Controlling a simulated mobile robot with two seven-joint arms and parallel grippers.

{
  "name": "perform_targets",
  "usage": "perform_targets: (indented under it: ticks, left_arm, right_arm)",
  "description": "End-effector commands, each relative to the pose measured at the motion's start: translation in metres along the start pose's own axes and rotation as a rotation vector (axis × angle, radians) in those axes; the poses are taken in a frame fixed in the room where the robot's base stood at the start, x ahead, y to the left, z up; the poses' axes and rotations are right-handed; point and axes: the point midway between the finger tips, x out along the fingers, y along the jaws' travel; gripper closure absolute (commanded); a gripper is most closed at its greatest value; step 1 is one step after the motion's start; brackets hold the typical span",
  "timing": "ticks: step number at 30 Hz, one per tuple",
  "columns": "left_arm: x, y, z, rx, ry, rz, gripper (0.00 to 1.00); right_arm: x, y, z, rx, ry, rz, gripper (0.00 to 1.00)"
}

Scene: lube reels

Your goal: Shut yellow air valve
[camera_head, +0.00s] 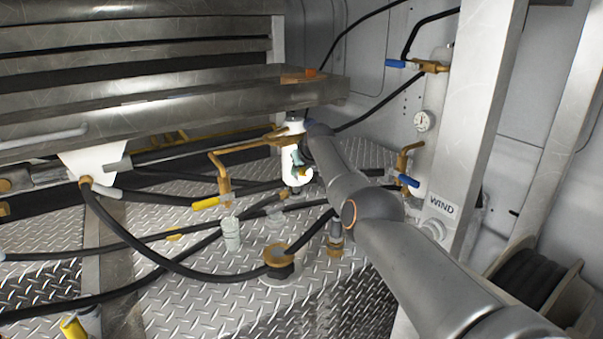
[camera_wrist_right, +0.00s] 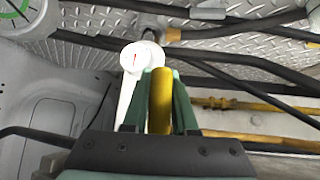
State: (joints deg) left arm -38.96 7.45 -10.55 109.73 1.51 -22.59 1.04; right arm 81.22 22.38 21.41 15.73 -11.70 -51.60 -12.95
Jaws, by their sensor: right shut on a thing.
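My right arm reaches in from the lower right in the head view, and its right gripper (camera_head: 298,160) is beside a white fitting near the middle. In the right wrist view the green fingers of the right gripper (camera_wrist_right: 163,95) are shut on a yellow valve handle (camera_wrist_right: 160,103), which lies lengthwise between them. In the head view I cannot make out this held handle, as the gripper and arm cover that spot. Another yellow handle (camera_head: 206,203) sits on a brass valve left of the gripper. My left gripper is not in view.
Black hoses (camera_head: 150,262) cross the diamond-plate deck (camera_head: 200,310). Metal beams (camera_head: 130,110) lie at upper left.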

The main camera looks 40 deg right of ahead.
Motion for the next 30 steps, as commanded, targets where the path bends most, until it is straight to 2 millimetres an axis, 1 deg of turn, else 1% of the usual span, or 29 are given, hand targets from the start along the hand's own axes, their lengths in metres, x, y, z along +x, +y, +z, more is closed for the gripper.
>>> perform_targets:
  ticks: [1,9,28,29,30]
  left_arm:
    - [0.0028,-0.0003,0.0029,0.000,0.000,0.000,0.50]
    - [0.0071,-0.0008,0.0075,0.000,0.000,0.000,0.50]
    - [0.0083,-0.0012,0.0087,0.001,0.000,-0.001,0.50]
    - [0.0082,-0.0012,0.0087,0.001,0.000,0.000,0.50]
    - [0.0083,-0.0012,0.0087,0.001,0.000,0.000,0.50]
  right_arm:
    - [0.0009,-0.0005,0.0006,0.010,0.001,-0.008,1.00]
    - [-0.0001,-0.0032,0.0009,0.039,-0.008,-0.036,1.00]
    - [-0.0009,-0.0059,0.0008,0.052,-0.013,-0.050,1.00]
    - [-0.0009,-0.0059,0.0008,0.052,-0.013,-0.050,0.72]
    - [-0.0009,-0.0059,0.0008,0.052,-0.013,-0.050,0.67]
